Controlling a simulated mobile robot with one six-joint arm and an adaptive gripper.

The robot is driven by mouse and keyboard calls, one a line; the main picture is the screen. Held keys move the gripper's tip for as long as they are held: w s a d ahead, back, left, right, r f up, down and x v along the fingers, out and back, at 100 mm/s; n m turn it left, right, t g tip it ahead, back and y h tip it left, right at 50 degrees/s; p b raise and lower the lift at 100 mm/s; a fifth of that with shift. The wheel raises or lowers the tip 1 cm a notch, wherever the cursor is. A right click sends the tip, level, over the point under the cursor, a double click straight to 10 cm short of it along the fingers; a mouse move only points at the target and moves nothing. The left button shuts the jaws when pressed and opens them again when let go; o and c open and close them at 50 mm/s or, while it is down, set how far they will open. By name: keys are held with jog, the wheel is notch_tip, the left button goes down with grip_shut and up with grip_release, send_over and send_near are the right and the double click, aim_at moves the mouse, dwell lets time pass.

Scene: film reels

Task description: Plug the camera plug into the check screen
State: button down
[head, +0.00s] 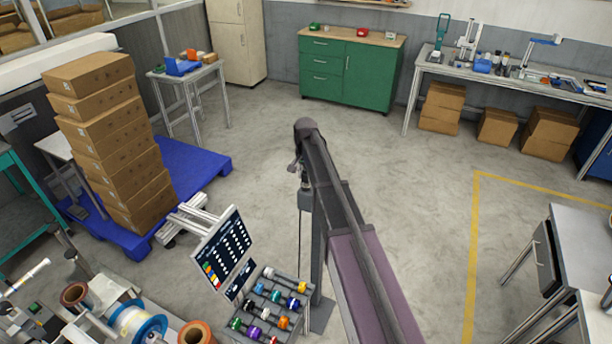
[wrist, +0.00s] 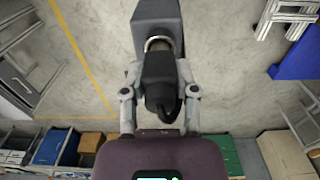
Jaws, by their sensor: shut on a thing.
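In the wrist view my gripper (wrist: 158,92) is shut on a dark plug (wrist: 157,72), one finger on each side. A dark cord curves at the plug's near end. A metal ring shows at its far end, against a dark grey block (wrist: 158,12) cut off by the frame's top. I cannot tell whether the plug is seated in it.
A rack (head: 270,305) of coloured reels or knobs stands beside the panel. Stacked cartons (head: 110,140) stand on a blue pallet (head: 195,165) at left. A green cabinet (head: 348,75) and a workbench (head: 520,78) line the back.

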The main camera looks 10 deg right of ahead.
jog(key=shift+f+b, duration=0.55)
jog(key=shift+f, duration=0.15)
jog(key=shift+c, duration=1.5)
grip_release()
jog(key=shift+r, duration=0.2)
